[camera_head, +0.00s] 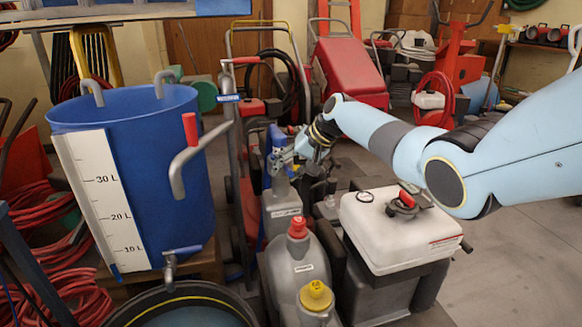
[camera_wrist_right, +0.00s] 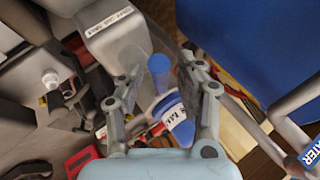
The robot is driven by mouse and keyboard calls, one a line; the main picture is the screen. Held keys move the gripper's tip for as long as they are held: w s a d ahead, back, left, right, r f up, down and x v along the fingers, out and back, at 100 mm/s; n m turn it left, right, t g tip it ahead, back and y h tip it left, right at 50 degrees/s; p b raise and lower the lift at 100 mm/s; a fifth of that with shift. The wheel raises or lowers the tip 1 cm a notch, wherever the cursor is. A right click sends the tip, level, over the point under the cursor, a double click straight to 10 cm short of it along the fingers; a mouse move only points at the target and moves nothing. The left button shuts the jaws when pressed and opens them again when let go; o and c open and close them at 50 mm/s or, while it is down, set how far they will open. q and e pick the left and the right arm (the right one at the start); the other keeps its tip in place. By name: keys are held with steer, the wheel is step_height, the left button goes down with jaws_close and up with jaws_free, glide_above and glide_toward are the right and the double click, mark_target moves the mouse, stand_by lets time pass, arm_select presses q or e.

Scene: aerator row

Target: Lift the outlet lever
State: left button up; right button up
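A blue tank (camera_head: 185,210) with a white litre scale stands at the left in the head view. A tap with a blue lever (camera_head: 184,250) sticks out low on its near side; this looks like the outlet lever. My right gripper (camera_head: 277,158) is open and empty, well above and to the right of that lever, by a grey container with a blue cap. The tank (camera_wrist_right: 262,40) shows at upper right there. My left gripper is not in view.
A bent grey pipe with a red grip (camera_head: 190,129) stands beside the tank. A dark round tub (camera_head: 112,317) sits below the tap. Grey jugs with red (camera_head: 298,227) and yellow caps (camera_head: 315,295) and a white-topped container (camera_head: 385,235) crowd the middle.

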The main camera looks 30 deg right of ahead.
steer(key=v, duration=1.2)
